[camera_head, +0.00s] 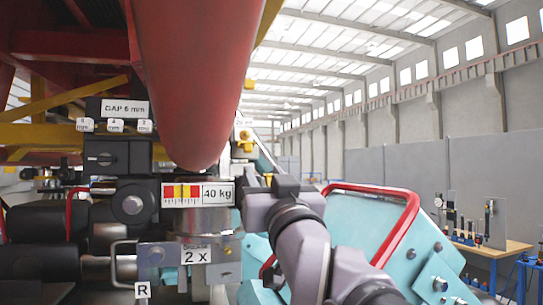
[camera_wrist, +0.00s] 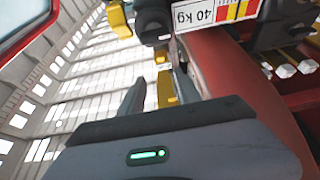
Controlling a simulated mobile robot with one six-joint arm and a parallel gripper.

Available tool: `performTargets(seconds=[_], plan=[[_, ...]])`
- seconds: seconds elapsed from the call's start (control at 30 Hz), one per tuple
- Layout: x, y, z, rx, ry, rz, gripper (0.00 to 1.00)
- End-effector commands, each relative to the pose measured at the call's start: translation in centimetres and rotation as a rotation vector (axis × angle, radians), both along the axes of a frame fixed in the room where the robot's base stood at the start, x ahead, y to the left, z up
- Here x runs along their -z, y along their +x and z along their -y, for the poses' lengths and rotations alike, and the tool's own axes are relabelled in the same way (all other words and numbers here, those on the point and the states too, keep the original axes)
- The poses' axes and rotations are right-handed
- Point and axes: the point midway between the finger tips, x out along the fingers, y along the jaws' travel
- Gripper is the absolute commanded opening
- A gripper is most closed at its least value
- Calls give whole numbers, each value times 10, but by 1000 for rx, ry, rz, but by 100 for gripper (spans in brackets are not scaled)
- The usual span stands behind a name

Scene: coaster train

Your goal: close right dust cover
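No part is marked as the right dust cover, and I cannot tell for sure which piece it is. A small plate labelled R (camera_head: 142,290) hangs below a metal bracket marked 2 x (camera_head: 195,257). My gripper (camera_wrist: 160,82) has its two fingers apart in the wrist view. A yellow piece (camera_wrist: 165,92) shows between the fingers; I cannot tell whether they touch it. In the head view my arm reaches up from the bottom right, and its end is close to the 40 kg gauge label (camera_head: 197,195), with the fingertips not clear there.
A thick red tube (camera_head: 190,70) hangs over the work area. A turquoise housing with a red bar handle (camera_head: 405,230) stands right of my arm. A black block labelled GAP 6 mm (camera_head: 124,108) is at the left. A tool bench (camera_head: 490,245) stands far right.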

Motion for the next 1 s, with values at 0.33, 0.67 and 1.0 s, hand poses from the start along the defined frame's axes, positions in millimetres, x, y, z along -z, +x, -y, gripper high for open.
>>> performTargets(seconds=[0.33,0.67,1.0], plan=[[-44,92,-26,1,-2,-4,40],[-60,134,-37,1,0,-3,40],[-60,138,-38,2,-1,-2,38]])
